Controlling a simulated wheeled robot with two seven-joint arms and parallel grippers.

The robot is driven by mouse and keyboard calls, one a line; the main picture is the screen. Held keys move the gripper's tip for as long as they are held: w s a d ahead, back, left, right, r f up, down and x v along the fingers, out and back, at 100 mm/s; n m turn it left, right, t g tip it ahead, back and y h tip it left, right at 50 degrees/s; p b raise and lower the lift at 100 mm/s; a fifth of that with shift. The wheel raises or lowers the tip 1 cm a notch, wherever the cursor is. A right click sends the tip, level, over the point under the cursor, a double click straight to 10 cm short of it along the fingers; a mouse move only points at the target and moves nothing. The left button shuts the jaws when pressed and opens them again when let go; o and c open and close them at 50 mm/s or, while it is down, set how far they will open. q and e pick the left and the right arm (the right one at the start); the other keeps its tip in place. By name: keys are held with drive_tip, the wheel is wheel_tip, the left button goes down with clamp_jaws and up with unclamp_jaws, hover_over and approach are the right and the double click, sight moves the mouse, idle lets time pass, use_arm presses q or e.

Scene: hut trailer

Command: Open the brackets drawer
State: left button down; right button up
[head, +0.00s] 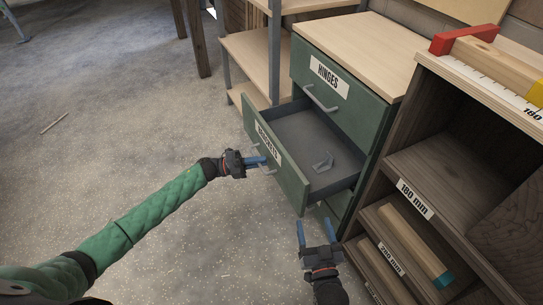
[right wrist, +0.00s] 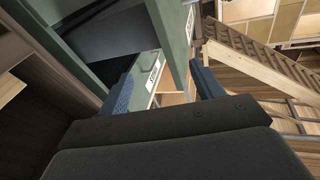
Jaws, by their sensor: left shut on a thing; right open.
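The brackets drawer (head: 291,176) is the green middle drawer of a green cabinet, and it stands pulled well out in the head view. Its label (head: 268,142) is partly readable. My left gripper (head: 262,161) is shut on the drawer's handle (head: 266,170) at the outer face. My right gripper (head: 304,233) is open and empty, low in front of the cabinet and to the right of the drawer. Its two blue fingers also show in the right wrist view (right wrist: 165,92), with green drawer fronts beyond them.
Above is the closed hinges drawer (head: 335,90). A dark wooden shelf unit (head: 450,165) stands close on the right, with wood blocks on its labelled shelves. A light wooden shelf rack (head: 250,62) is behind left. The floor (head: 120,120) at left is mostly clear.

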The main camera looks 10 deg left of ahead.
use_arm(q)
drive_tip(key=shift+s+a, duration=0.6)
drive_tip(key=shift+a, duration=0.2)
use_arm(e)
drive_tip(key=shift+s+f+g, duration=0.1)
drive_tip(key=shift+f+g, duration=0.2)
drive_tip(key=shift+f, duration=0.6)
use_arm(q)
drive_tip(key=shift+f, duration=0.1)
drive_tip(key=c, duration=1.5)
unclamp_jaws()
drive_tip(key=v, duration=0.8)
use_arm(e)
drive_tip(key=shift+w+r+t, duration=0.25)
drive_tip(key=shift+r+t, duration=0.15)
drive_tip(key=shift+r, duration=0.7)
drive_tip(key=shift+s+f, duration=0.15)
